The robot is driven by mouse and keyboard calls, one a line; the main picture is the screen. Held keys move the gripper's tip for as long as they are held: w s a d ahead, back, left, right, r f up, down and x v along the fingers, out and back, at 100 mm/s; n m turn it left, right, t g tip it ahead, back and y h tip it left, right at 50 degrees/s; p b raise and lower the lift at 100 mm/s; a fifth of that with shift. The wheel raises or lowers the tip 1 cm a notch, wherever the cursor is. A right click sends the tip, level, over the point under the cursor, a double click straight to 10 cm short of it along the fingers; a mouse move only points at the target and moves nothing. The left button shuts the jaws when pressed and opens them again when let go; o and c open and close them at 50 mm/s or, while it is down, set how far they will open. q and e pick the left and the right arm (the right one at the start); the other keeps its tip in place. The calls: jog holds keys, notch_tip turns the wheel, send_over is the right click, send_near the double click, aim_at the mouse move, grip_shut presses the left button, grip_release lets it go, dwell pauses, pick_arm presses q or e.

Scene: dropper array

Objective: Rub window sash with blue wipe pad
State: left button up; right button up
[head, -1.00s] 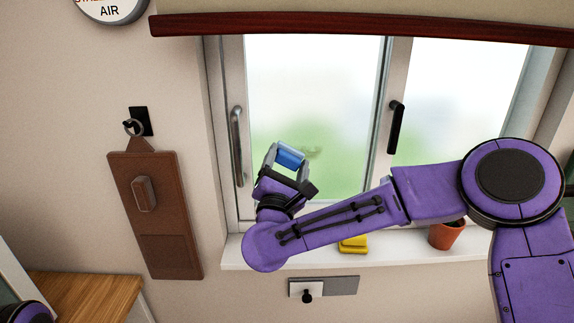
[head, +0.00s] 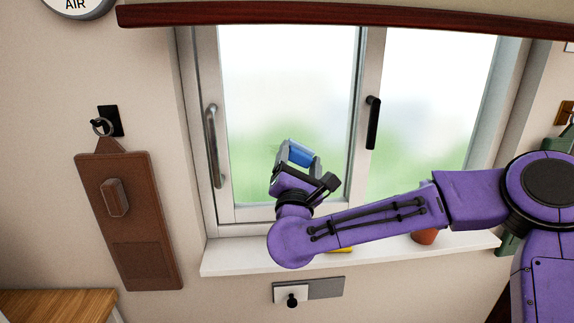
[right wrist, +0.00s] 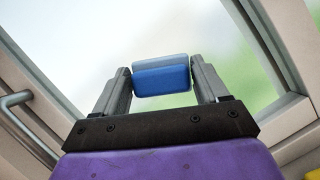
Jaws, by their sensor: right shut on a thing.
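The blue wipe pad (head: 303,153) is held between the fingers of my right gripper (head: 298,162), in front of the lower left glass pane. In the right wrist view the pad (right wrist: 162,80) sits level between both fingertips, with the glass behind it. The window sash (head: 245,213) has a pale frame, with a grey bar handle (head: 211,145) on its left side. A faint dark mark shows on the glass just left of the pad. I cannot tell whether the pad touches the glass. My left gripper is out of view.
A white sill (head: 235,258) runs below the window, with an orange pot (head: 424,237) and a mostly hidden yellow thing behind my right arm. A black handle (head: 373,122) is on the middle frame. A brown board (head: 128,220) hangs at the left.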

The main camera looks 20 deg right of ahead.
jog(key=shift+s+d, duration=0.1)
jog(key=shift+d, duration=0.25)
jog(key=shift+b, duration=0.6)
jog(key=shift+a+b, duration=0.35)
jog(key=shift+a, duration=0.1)
jog(key=shift+w+a+b, duration=0.35)
jog(key=shift+a+b, duration=0.15)
jog(key=shift+a, duration=0.6)
jog(key=shift+w+a+b, duration=0.4)
jog(key=shift+a+b, duration=0.15)
jog(key=shift+a, duration=0.6)
jog(key=shift+w+a+b, duration=0.35)
jog(key=shift+a+b, duration=0.15)
jog(key=shift+a, duration=0.6)
jog(key=shift+r, duration=0.1)
jog(key=shift+d, duration=0.1)
